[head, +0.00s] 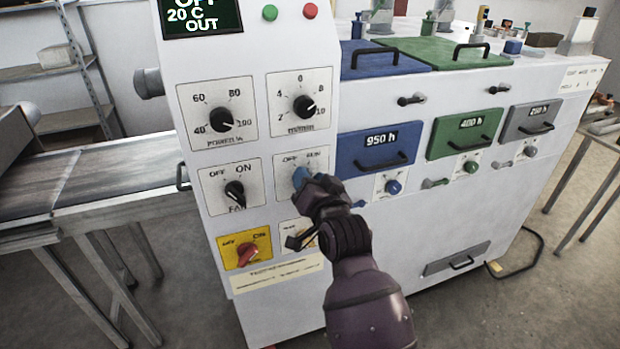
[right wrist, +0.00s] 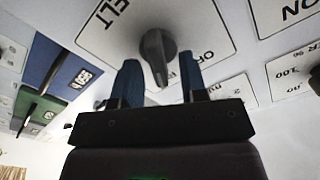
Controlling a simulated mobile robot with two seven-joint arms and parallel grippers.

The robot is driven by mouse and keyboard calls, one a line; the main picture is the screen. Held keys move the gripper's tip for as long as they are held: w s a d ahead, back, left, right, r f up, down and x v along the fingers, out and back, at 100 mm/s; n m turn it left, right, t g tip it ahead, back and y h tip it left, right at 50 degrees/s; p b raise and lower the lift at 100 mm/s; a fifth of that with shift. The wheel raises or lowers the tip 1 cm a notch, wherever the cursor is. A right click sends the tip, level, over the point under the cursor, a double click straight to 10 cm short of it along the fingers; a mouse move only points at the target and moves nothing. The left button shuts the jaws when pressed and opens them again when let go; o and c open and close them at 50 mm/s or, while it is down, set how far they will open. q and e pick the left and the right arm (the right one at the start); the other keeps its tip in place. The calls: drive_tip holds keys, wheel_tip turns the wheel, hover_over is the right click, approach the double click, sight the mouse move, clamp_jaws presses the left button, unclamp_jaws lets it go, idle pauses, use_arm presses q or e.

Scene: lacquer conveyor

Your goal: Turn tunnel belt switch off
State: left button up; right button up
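The tunnel belt switch is a dark grey rotary knob (right wrist: 157,50) on a white plate marked OFF and BELT in the right wrist view. In the head view its plate (head: 312,162), marked OFF and RUN, is partly covered by my gripper, which hides the knob. My right gripper (right wrist: 158,66) is open, its two blue fingers on either side of the knob; contact cannot be told. It also shows in the head view (head: 308,180). The knob's exact setting is unclear. My left gripper is not in view.
On the same panel are a FAN knob (head: 236,192), a red knob on a yellow plate (head: 247,254), a power dial (head: 221,119) and a m/min dial (head: 304,106). Blue (head: 375,150), green (head: 465,132) and grey (head: 532,121) drawers are right. A conveyor (head: 110,175) runs left.

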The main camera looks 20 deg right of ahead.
drive_tip(key=shift+w, duration=0.2)
clamp_jaws()
